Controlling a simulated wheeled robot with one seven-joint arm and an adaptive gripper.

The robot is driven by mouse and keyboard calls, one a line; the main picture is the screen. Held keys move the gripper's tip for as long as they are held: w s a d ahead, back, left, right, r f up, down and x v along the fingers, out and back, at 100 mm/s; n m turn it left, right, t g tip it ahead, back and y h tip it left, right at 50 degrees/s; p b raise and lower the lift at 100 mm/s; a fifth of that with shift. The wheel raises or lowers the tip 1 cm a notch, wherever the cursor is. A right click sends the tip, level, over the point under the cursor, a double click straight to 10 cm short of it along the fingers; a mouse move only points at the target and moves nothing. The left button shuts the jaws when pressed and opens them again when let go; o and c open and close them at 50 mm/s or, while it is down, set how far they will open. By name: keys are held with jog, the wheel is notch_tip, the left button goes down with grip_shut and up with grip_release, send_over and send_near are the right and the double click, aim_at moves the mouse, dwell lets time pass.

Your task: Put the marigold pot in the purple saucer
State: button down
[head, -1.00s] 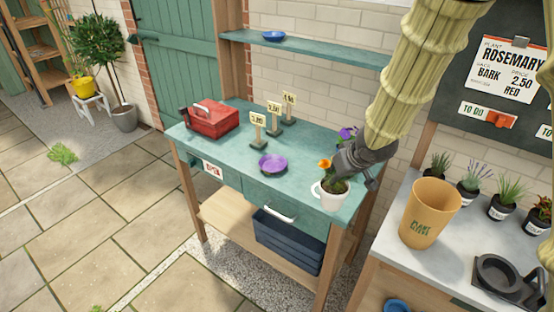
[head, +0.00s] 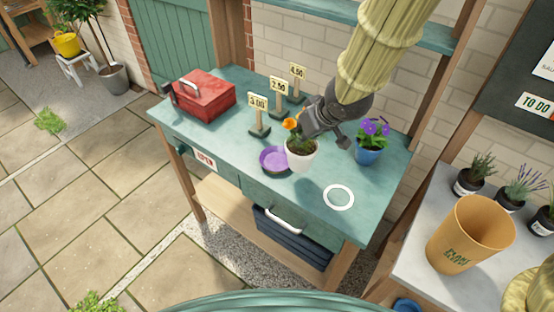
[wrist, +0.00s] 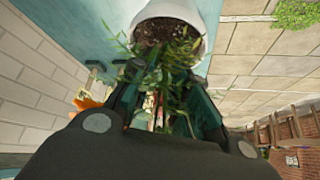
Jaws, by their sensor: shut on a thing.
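The marigold pot (head: 301,158) is white, with dark soil, green leaves and an orange flower (head: 290,124). It overlaps the right edge of the purple saucer (head: 268,162) in the head view; I cannot tell whether they touch. My gripper (head: 304,136) is shut on the marigold's stems above the pot's rim. In the wrist view, my gripper's fingers (wrist: 162,100) close around the foliage, and the white pot (wrist: 205,14) lies beyond them. The saucer stands on the green bench, empty where it shows.
Price signs (head: 258,112) stand just behind the saucer, and a red toolbox (head: 204,95) is at the left.

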jog(key=s+a+n+g+y+b, duration=0.1)
jog(key=s+a+n, duration=0.2)
jog(key=s+a, duration=0.65)
jog(key=w+d+f+p, duration=0.1)
jog(key=w+f+p, duration=0.1)
jog(key=w, duration=0.5)
jog(key=w+d+f+p, duration=0.1)
jog(key=w+f+p, duration=0.2)
jog(key=w, duration=0.5)
jog(key=shift+w+d+p, duration=0.3)
jog(key=shift+d+p, duration=0.1)
jog(key=shift+p, duration=0.35)
jog(key=shift+f, duration=0.3)
jog(key=c, duration=1.4)
grip_release()
jog(key=shift+o, duration=0.2)
jog(key=b+v, duration=0.1)
jog(key=v, duration=1.1)
jog(key=shift+d+r+b, duration=0.15)
jog(key=shift+r+b, duration=0.15)
